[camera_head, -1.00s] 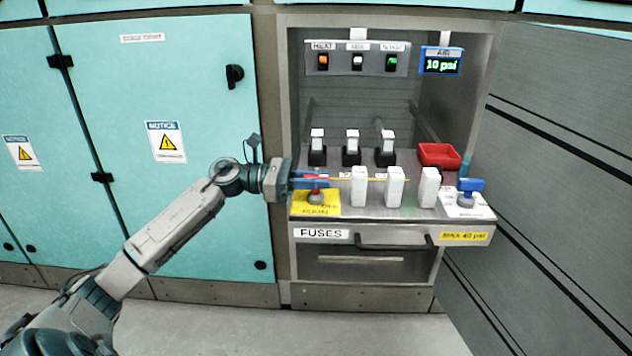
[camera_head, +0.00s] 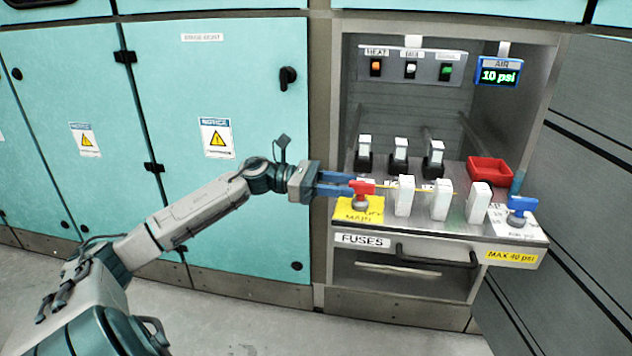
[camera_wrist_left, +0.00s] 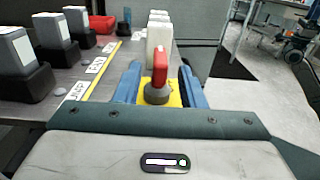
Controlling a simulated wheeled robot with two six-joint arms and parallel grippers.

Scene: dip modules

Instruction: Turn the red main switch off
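The red main switch (camera_head: 361,187) sits on a yellow plate (camera_head: 349,217) labelled MAIN, at the left front of the fuse shelf. Its red handle also shows in the left wrist view (camera_wrist_left: 160,67), upright on a grey round base. My left gripper (camera_head: 345,184) reaches in from the left. Its two blue fingers are open, and in the left wrist view they lie on either side of the switch (camera_wrist_left: 158,90), with gaps beside the handle. My right gripper is not in view.
Several white blocks (camera_head: 441,199) stand in a row right of the switch, with black-based fuse holders (camera_head: 400,158) behind. A blue valve handle (camera_head: 521,207) and red tray (camera_head: 489,170) are at the right. A drawer handle (camera_head: 436,256) is below.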

